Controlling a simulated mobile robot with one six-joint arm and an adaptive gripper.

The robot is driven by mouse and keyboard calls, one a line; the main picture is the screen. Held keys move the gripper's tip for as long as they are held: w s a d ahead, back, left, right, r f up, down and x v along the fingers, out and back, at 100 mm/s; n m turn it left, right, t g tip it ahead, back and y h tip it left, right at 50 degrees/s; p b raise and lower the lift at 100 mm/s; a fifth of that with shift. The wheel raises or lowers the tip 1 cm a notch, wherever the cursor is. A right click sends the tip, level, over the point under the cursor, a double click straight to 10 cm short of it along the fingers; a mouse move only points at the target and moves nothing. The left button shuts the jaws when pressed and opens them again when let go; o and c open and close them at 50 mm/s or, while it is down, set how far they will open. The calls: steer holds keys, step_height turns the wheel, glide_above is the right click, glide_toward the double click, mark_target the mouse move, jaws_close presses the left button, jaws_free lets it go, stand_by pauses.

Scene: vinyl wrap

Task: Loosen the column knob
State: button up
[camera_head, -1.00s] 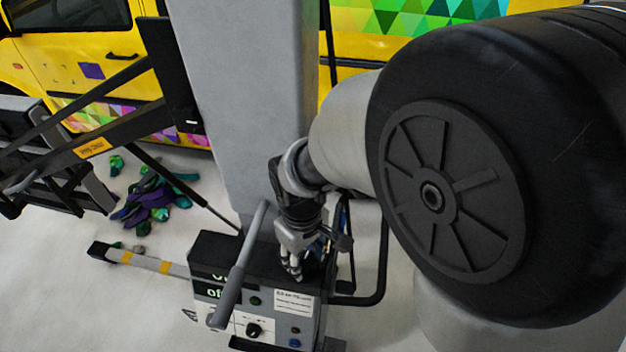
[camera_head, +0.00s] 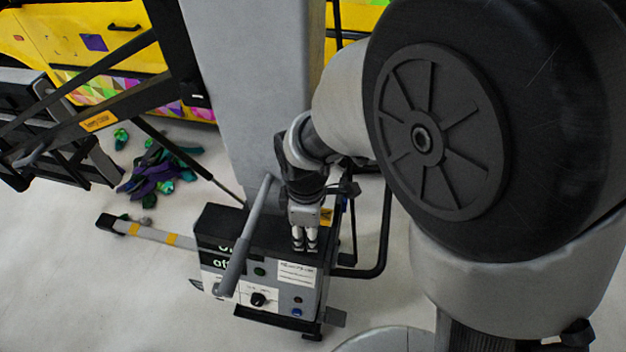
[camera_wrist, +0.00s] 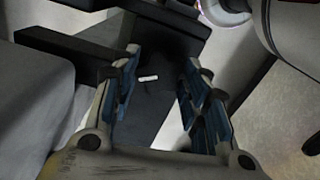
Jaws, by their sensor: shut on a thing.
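My gripper (camera_head: 304,246) points down over the black top of the control box (camera_head: 260,273), just right of a grey lever. In the wrist view, the two blue-padded fingers (camera_wrist: 160,100) stand apart on either side of a dark grey part with a short white mark. This part appears to be the column knob (camera_wrist: 148,79), and my gripper is closed on it. The exact contact is hard to see. In the head view, the knob is hidden behind my fingers.
The grey column (camera_head: 250,90) rises behind the box. The slanted grey lever (camera_head: 245,240) stands close left of my gripper. A black tube frame (camera_head: 385,235) is to the right. Scraps of coloured wrap (camera_head: 155,172) lie on the floor near the yellow vehicle (camera_head: 35,38).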

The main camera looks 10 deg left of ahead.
stand_by(0.3)
steer(key=o, duration=1.1)
step_height(320, 180, up, 12)
stand_by(0.4)
